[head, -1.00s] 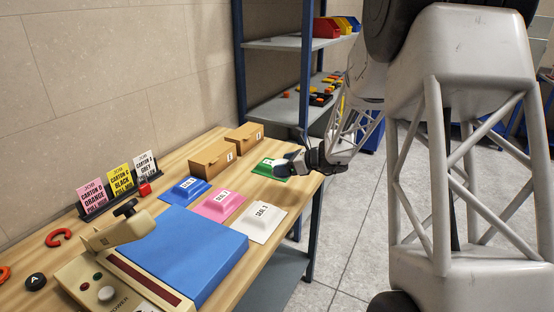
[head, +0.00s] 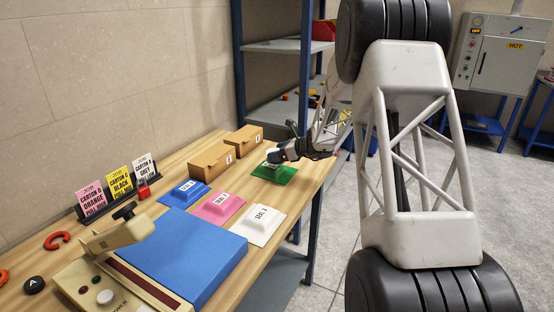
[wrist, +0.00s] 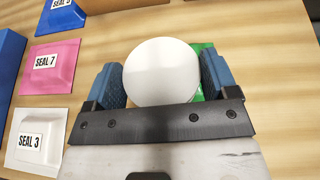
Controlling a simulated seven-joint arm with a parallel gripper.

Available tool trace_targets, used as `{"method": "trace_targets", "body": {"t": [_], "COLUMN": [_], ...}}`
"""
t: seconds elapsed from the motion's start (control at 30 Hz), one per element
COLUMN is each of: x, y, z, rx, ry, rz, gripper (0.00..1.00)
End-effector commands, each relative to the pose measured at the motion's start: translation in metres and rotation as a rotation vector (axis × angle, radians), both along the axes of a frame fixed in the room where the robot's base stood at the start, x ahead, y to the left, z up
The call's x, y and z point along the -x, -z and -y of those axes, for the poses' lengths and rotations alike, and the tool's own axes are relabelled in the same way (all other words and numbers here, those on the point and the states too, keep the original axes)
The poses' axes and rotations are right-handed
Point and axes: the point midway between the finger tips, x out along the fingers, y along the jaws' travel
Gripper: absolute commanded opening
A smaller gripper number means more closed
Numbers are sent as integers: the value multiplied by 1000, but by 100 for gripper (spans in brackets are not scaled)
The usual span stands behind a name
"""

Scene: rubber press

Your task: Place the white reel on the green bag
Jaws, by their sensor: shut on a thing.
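The white reel (wrist: 162,72) shows as a round white face in the wrist view. My gripper (wrist: 163,82) is shut on it, with one blue-grey finger pad on each side. The green bag (head: 275,174) lies flat on the wooden bench near its right edge. In the wrist view a strip of the green bag (wrist: 207,68) shows right of the reel; the reel hides the rest. I cannot tell whether reel and bag touch.
A white bag (head: 259,222), a pink bag (head: 219,206) and a blue bag (head: 185,192) lie left of the green one. Two cardboard cartons (head: 212,162) stand behind. A press with a blue plate (head: 190,250) fills the front.

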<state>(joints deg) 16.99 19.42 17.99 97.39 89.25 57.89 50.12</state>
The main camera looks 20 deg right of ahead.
Motion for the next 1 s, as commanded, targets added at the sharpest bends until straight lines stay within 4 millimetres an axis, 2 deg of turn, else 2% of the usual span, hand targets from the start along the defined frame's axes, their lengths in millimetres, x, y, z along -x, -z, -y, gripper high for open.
{"method": "trace_targets", "body": {"t": [0.2, 0.63, 1.0], "x": [-16, -18, -17], "y": [1, 3, 35], "z": [2, 2, 2], "rx": [0, 0, 1], "ry": [0, 0, -1], "rz": [0, 0, -1], "gripper": [52, 52, 52]}}
